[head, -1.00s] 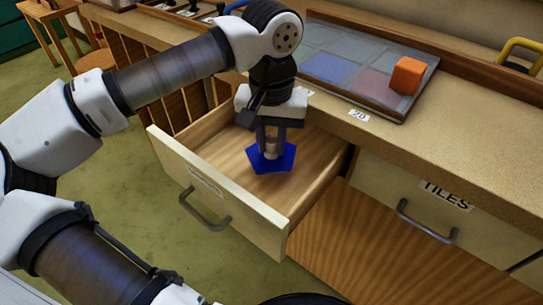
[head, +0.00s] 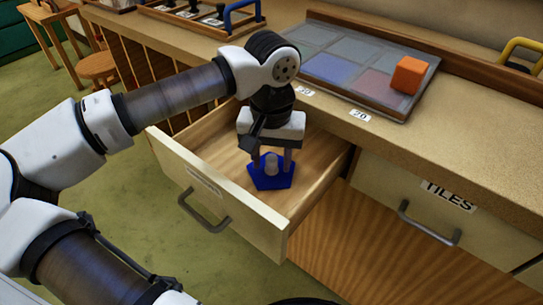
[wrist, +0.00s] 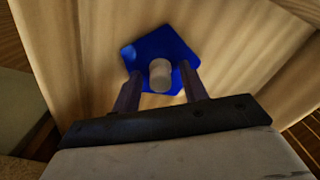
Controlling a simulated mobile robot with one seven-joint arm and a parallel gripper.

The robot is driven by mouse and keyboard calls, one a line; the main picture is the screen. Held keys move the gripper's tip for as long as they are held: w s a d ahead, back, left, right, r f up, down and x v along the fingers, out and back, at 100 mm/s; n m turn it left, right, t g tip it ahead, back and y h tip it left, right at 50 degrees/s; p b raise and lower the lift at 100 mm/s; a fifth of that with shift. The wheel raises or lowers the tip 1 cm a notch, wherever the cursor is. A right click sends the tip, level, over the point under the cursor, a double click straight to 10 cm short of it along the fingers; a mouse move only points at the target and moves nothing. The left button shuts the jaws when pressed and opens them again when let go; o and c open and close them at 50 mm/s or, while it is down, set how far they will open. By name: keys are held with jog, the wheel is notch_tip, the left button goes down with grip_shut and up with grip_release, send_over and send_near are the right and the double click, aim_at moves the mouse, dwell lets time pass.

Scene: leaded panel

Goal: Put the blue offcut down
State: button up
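The blue offcut (head: 270,181) is a flat blue piece with several corners and a pale round knob on top. It lies in the open wooden drawer (head: 224,160), and it also shows in the wrist view (wrist: 162,48). My gripper (head: 271,165) is over the offcut inside the drawer. In the wrist view its two fingers (wrist: 160,88) stand apart on either side of the knob, with a gap on each side. The gripper is open. It partly hides the far side of the offcut in the head view.
A leaded panel (head: 335,69) with an orange block (head: 408,75) lies on the bench top. A shut drawer labelled TILES (head: 400,196) is to the right. The drawer's front (head: 215,194) and side walls stand close around the gripper. The drawer floor around the offcut is bare.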

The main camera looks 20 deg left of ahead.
aim_at(271, 158)
notch_tip(271, 158, up, 12)
jog(key=p, duration=0.1)
jog(key=shift+r+p, duration=0.2)
jog(key=shift+p, duration=0.2)
jog(key=shift+a, duration=0.1)
